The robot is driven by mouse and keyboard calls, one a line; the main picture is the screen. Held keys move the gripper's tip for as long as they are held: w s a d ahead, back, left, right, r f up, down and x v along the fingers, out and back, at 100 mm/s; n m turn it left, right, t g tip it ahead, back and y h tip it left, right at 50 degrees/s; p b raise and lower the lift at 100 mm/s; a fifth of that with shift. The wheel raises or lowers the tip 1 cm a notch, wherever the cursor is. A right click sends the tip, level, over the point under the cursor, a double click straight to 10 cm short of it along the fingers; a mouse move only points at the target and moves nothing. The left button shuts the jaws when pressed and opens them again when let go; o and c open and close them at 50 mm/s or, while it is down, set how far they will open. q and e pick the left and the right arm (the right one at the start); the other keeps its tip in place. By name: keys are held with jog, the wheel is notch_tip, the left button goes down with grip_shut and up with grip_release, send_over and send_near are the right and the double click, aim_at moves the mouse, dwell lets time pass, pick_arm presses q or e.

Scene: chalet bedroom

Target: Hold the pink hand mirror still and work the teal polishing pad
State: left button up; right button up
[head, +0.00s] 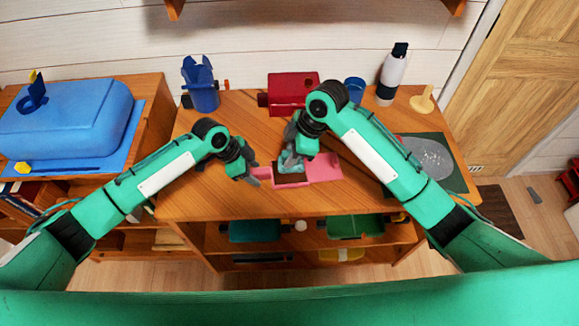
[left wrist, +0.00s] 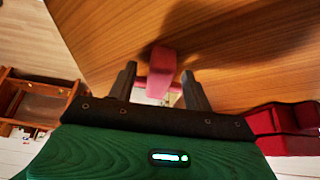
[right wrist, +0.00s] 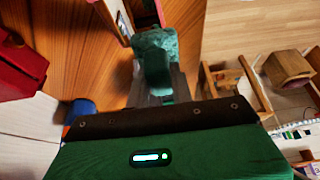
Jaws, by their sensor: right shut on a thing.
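The pink hand mirror (head: 322,168) lies near the front middle of the wooden table. Its pink part (left wrist: 162,65) also shows between my left fingertips in the left wrist view. My left gripper (head: 254,178) is open at the mirror's left end, with gaps beside the pink part. My right gripper (head: 294,150) is shut on the teal polishing pad (right wrist: 157,40), gripping its upright handle. The pad (head: 290,165) is over the mirror in the head view; I cannot tell whether they touch. My right gripper and the pad hide part of the mirror.
A red box (head: 290,95), a blue holder (head: 201,88), a blue cup (head: 355,91) and a white bottle (head: 391,75) stand at the back. A dark green mat (head: 455,180) lies right, a blue case (head: 65,120) left. The table's front left is bare.

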pick_arm(q)
jog(key=shift+r, duration=0.1)
jog(key=v, duration=1.2)
